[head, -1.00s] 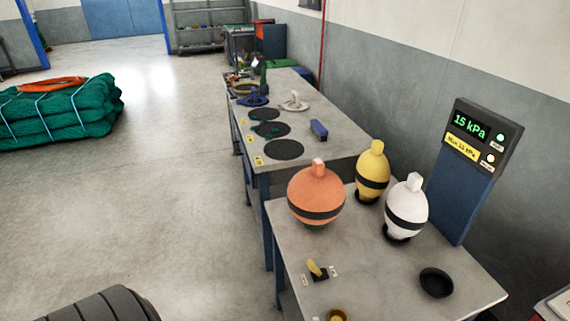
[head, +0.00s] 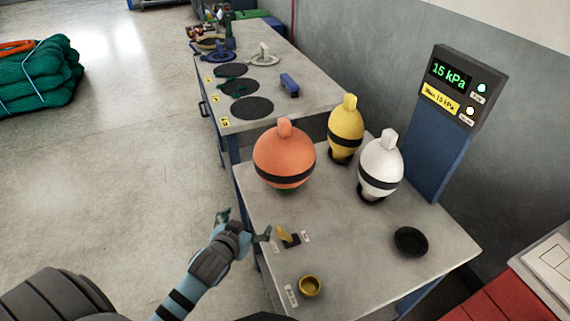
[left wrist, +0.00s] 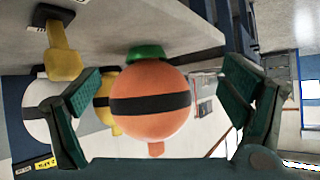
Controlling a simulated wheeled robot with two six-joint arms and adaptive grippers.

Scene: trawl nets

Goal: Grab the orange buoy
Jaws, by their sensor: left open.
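The orange buoy (head: 284,158) is round with a black band and a small top knob, and stands at the near table's back left corner. In the left wrist view the orange buoy (left wrist: 150,88) appears upside down, on a green base, between my finger pads in the picture. My left gripper (head: 244,225) is open and empty. It is at the table's left edge, in front of the buoy and apart from it. My right gripper is not in view.
A yellow buoy (head: 345,130) and a white buoy (head: 381,166) stand right of the orange one. A yellow-handled switch (head: 287,237), a yellow cup (head: 309,286) and a black ring (head: 410,241) are on the near table (head: 350,235). A gauge (head: 455,100) reads 15 kPa.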

